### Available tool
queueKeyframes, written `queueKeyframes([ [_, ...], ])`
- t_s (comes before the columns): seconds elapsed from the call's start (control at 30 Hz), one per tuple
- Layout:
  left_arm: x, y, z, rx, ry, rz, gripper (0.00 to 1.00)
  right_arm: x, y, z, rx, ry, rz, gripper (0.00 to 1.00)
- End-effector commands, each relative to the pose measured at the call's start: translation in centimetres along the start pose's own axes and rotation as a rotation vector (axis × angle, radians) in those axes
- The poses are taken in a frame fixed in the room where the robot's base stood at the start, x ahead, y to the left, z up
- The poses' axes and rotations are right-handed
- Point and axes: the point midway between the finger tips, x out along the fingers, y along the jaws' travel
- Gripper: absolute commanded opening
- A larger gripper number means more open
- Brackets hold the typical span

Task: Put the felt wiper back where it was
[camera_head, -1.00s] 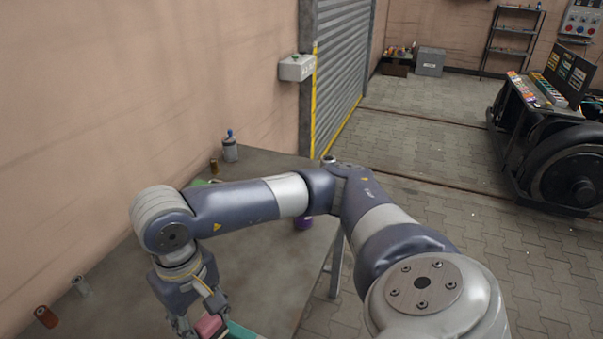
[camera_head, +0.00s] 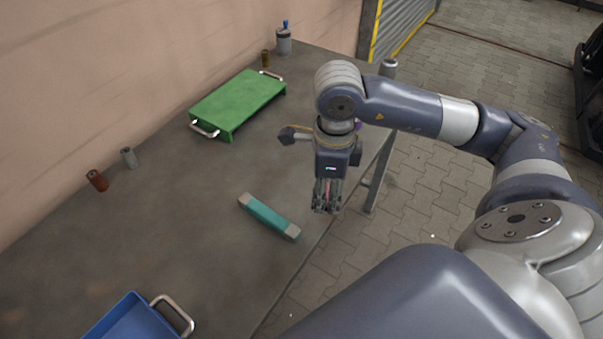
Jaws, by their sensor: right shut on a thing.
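My right gripper (camera_head: 326,208) points down near the bench's right edge, right of the teal bar. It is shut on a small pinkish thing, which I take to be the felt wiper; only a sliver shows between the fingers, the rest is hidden. A teal bar with pale ends (camera_head: 268,216) lies slantwise on the grey bench (camera_head: 190,215), apart from the gripper. My left gripper is not in view.
A green tray with metal handles (camera_head: 238,102) stands by the wall. A blue tray (camera_head: 135,318) is at the bottom left. A rust-brown can (camera_head: 97,180), a grey can (camera_head: 129,157) and a blue-topped bottle (camera_head: 284,42) stand near the wall.

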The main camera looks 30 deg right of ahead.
Motion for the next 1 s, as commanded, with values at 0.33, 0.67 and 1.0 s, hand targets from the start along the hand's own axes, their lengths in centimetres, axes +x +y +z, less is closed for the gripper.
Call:
queueKeyframes([
  [0.33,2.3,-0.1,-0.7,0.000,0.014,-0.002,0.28,2.3,-2.0,-3.4,0.832,0.003,-0.001,0.19],
  [0.67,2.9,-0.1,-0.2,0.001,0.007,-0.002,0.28,2.8,-3.0,-4.7,1.225,0.000,0.002,0.19],
  [1.0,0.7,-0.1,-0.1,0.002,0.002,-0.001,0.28,2.9,-6.8,-0.4,1.244,-0.002,0.008,0.19],
])
